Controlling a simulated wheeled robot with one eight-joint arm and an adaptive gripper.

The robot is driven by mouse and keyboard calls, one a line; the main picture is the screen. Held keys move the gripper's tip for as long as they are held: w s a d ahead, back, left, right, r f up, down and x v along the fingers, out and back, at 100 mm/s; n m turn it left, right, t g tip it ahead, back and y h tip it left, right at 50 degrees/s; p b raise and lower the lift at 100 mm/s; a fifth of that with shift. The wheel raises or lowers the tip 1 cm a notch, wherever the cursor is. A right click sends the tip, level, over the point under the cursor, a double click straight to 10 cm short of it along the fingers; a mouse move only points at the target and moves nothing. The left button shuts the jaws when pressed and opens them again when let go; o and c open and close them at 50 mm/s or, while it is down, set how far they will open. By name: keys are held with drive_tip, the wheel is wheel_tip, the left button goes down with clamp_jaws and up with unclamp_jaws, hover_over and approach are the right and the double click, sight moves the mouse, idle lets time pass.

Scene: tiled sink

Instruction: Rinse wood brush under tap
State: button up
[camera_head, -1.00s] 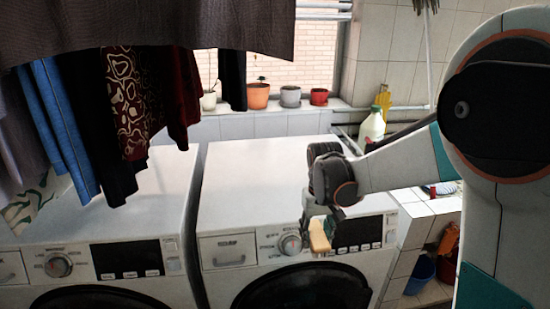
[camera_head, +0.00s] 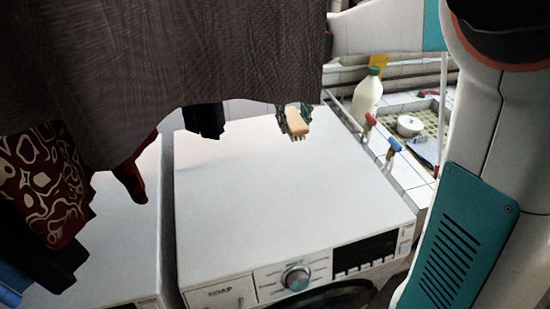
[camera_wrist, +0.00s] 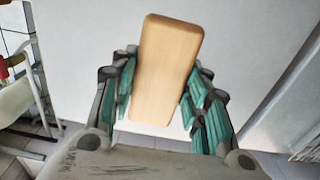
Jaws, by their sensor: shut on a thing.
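The wood brush (camera_head: 297,120) has a pale tan block with short dark bristles pointing down. My gripper (camera_head: 290,110) is shut on it and holds it in the air, over the back part of the right washing machine's top as seen in the head view. In the wrist view the brush (camera_wrist: 163,70) sits between the two green-padded fingers of my gripper (camera_wrist: 160,95), its flat wooden face toward the camera. The tap has a red handle (camera_head: 370,120) and a blue handle (camera_head: 393,144) at the tiled sink on the right. Its spout is unclear.
The right washing machine (camera_head: 280,200) has a bare white top. Dark hanging cloth (camera_head: 150,60) covers the upper left and hides part of my arm. A white bottle (camera_head: 367,95) stands behind the tap handles. A small white round object (camera_head: 409,126) lies in the sink area.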

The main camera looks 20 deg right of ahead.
sight(290, 179)
wheel_tip(290, 179, down, 20)
drive_tip(key=b, duration=0.4)
drive_tip(key=shift+r, duration=0.15)
drive_tip(key=shift+f, duration=0.2)
drive_tip(key=o, duration=1)
drive_tip(key=shift+r, duration=0.2)
